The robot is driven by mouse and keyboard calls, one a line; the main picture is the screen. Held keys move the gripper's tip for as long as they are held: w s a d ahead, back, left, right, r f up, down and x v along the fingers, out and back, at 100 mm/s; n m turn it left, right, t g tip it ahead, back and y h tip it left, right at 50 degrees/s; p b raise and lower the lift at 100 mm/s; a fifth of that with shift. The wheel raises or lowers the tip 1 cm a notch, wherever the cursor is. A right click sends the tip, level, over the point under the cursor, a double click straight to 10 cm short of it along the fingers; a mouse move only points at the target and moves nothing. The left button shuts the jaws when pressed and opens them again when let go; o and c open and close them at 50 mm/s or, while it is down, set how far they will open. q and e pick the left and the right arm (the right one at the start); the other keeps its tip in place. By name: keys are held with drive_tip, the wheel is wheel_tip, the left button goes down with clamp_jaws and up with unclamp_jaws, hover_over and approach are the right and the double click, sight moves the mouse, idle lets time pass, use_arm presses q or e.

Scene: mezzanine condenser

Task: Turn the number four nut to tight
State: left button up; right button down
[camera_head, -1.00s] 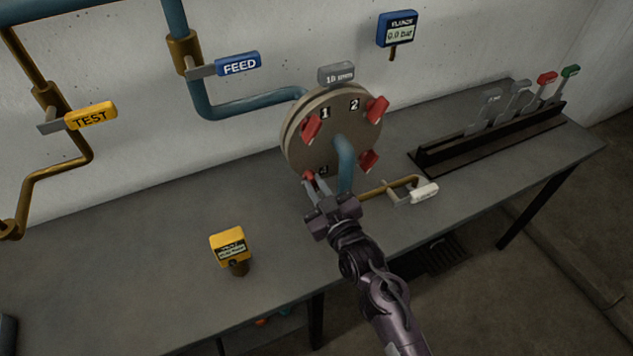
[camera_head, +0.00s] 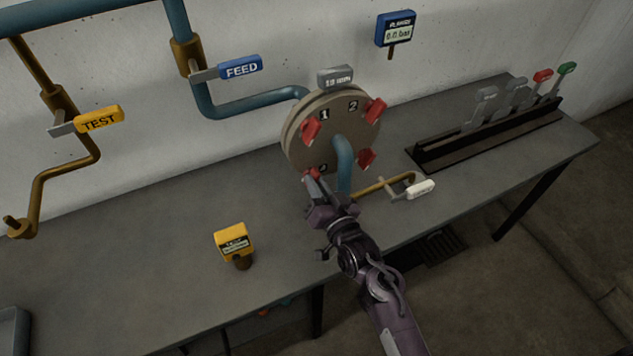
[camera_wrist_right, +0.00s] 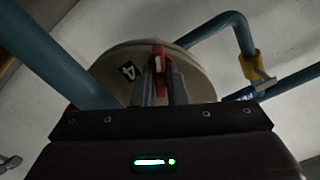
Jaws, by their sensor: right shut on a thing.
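The round tan flange (camera_head: 300,150) stands at the back of the table with red nuts around its rim and a blue pipe out of its middle. The number four nut (camera_head: 311,174) is red, at the lower left of the flange. My right gripper (camera_head: 313,184) reaches it from below and is shut on it. In the right wrist view, the nut (camera_wrist_right: 158,60) sits between the two fingers (camera_wrist_right: 159,88), beside the "4" label (camera_wrist_right: 127,71). The fingers hide part of the nut. My left gripper is not in view.
The FEED lever (camera_head: 240,67) and TEST lever (camera_head: 99,119) are on pipes at the left. A white-handled lever (camera_head: 420,189) sits close right of my right gripper. A yellow gauge (camera_head: 234,238) stands in front.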

drive_tip(key=shift+m, duration=0.3)
drive_tip(key=c, duration=1.5)
unclamp_jaws()
drive_tip(key=shift+o, duration=0.2)
drive_tip(key=b+v, duration=0.1)
drive_tip(key=v, duration=0.6)
drive_tip(key=shift+s+b, duration=0.35)
drive_tip(key=shift+b, duration=0.05)
drive_tip(key=shift+d, duration=0.15)
